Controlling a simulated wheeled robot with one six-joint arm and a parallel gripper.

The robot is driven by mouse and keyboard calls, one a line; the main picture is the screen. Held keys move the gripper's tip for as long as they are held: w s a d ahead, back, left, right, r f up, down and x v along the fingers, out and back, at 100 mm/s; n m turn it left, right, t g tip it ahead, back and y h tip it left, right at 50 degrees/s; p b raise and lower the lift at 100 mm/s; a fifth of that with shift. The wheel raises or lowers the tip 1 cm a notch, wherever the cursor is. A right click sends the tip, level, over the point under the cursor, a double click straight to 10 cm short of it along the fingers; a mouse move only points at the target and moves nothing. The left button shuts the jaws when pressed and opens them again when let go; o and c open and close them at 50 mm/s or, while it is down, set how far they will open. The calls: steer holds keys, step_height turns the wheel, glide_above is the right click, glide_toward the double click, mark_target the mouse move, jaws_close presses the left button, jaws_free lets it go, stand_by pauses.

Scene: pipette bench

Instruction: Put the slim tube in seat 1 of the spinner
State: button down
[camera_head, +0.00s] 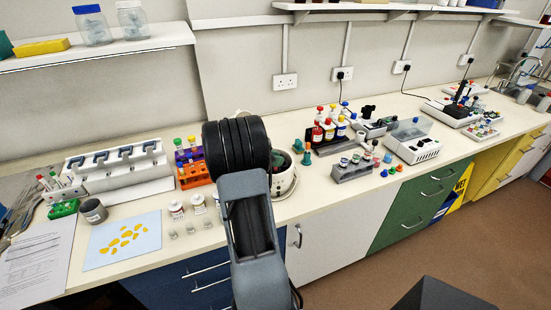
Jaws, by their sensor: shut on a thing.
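My arm rises in the middle of the head view, and its dark ribbed joint and grey link cover the bench behind. My gripper is hidden behind the arm, so neither its fingers nor anything in them shows. A round white device with a dark inside (286,185), perhaps the spinner, stands just right of my arm and is partly covered by it. Its seats cannot be made out. I cannot pick out the slim tube. Small tubes with coloured caps stand in an orange rack (194,176) and a purple rack (187,155) left of my arm.
A white pipette stand (118,170), a grey cup (93,211) and a pale blue mat (104,248) lie left. Small jars (177,209) stand near the front edge. Right are a grey tube block (352,172), reagent bottles (328,130) and a clear-lidded white device (416,148).

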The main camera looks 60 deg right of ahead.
steer(key=c, duration=0.9)
jaws_free()
steer(key=shift+w+a+r, duration=0.15)
steer(key=shift+a+r, duration=0.05)
steer(key=b+v, duration=0.1)
steer(key=v, duration=1.2)
steer(key=shift+a, duration=0.2)
